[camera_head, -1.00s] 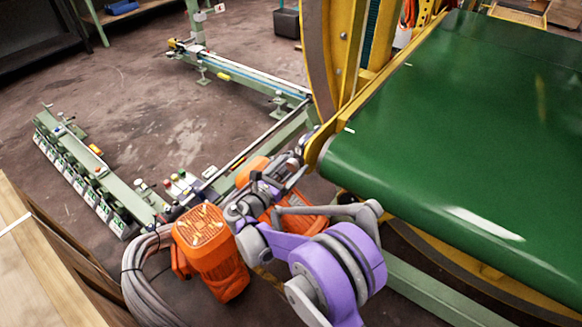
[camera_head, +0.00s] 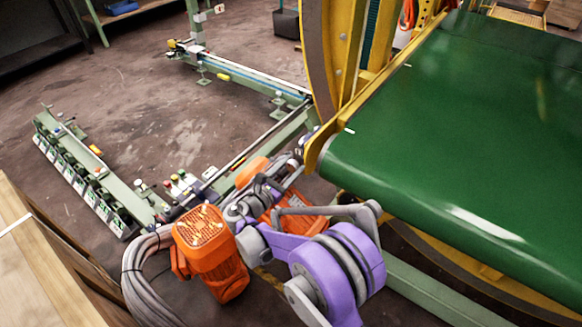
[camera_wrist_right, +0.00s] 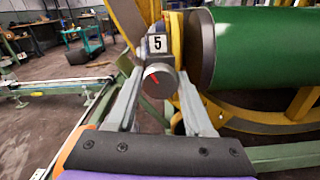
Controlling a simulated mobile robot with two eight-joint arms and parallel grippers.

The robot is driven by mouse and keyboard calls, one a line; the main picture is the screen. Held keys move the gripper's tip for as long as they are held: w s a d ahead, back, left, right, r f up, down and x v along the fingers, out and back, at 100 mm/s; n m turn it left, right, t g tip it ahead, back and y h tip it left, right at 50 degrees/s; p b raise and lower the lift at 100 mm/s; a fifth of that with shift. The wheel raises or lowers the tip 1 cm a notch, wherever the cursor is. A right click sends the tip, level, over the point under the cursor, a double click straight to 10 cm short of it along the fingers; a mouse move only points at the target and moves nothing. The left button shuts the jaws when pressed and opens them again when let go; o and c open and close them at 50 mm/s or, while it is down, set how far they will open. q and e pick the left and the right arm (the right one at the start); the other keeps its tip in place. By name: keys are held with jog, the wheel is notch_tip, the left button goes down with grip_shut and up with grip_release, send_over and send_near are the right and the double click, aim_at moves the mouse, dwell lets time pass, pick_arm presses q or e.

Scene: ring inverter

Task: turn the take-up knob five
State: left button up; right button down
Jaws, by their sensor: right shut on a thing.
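My right gripper (camera_wrist_right: 158,76) is shut on the knob, with one grey finger on each side. In the head view my right gripper (camera_head: 299,158) reaches to the yellow frame at the belt's near left corner; the knob cannot be made out there. My left gripper is not in view.
The green belt (camera_head: 460,140) and its yellow frame (camera_head: 330,140) stand right beside my right gripper. An orange motor (camera_head: 210,250) and grey cables (camera_head: 145,275) are close to my right arm. A low green rail unit (camera_head: 95,180) lies at left. Open floor (camera_head: 180,125) lies beyond.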

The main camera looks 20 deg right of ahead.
jog(key=shift+m, duration=1.4)
jog(key=shift+c, duration=1.4)
grip_release()
jog(key=shift+s+a, duration=0.1)
jog(key=shift+a, duration=0.05)
jog(key=p+v, duration=0.1)
jog(key=v, duration=0.9)
jog(key=shift+s+a, duration=0.2)
